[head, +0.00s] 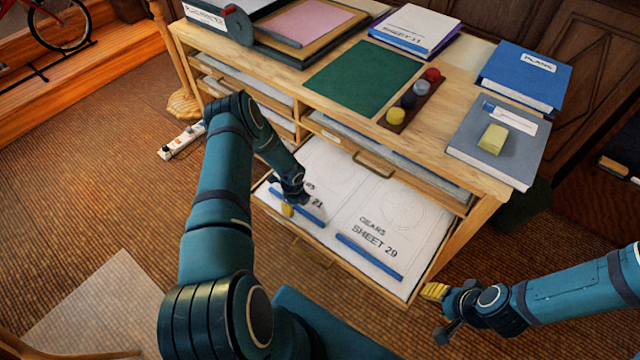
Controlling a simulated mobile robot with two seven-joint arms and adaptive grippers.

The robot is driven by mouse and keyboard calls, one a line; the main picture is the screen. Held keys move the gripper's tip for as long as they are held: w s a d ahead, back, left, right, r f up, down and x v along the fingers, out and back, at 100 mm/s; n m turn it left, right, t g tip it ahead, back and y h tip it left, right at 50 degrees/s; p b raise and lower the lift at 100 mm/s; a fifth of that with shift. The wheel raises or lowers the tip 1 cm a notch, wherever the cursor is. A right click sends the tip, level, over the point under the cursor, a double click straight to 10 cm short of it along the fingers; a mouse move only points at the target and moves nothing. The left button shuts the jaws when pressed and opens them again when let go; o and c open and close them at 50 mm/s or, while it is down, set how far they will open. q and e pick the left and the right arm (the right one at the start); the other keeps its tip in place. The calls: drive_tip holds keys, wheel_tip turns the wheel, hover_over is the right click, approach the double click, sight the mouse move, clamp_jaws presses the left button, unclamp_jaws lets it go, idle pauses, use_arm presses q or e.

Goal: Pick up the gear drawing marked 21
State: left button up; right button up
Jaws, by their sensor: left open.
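The gear drawing marked 21 (325,180) lies flat in the left half of an open drawer (424,277), with a blue bar (312,217) along its near edge. My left gripper (288,207) is open, low over the near left part of this sheet at the blue bar. It hides part of the lettering and the bar's left part. I cannot tell whether it touches the bar. The drawing marked Gears Sheet 29 (385,215) lies to the right, with its own blue bar (369,257). My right gripper (438,312) appears open and empty, off the drawer's right front corner.
The wooden cabinet top (340,50) holds a green mat (363,78), a rack of coloured knobs (412,100), a blue folder (523,75) and a grey folder (497,140) with a yellow block (493,139). A power strip (182,140) lies on the floor at left.

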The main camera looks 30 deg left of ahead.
use_arm(q)
drive_tip(key=shift+c, duration=0.4)
clamp_jaws()
